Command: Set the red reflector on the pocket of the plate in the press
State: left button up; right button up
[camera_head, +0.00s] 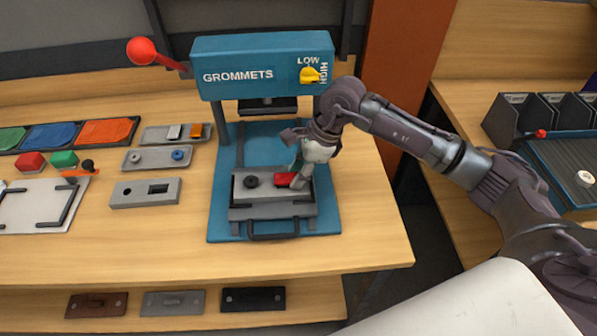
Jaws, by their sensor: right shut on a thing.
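The press (262,62) is blue and labelled GROMMETS, with a red ball lever at its left. A grey plate (238,195) lies in the press on its blue base. A black round part (251,181) sits at the plate's left side. The red reflector (284,180) is at the plate's right side, low over or touching it; I cannot tell which. My right gripper (298,178) is shut on the reflector, coming down from above and right. Its fingers hide the plate's right end. My left gripper is not in view.
Left of the press, trays hold small parts and a grey plate (125,199) lies bare. Red and green blocks stand farther left. Several plates lie on the lower shelf (190,324). A rack (555,112) stands at the right. The table front is clear.

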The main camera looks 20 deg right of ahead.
dwell(0.4)
jog(key=o, duration=0.9)
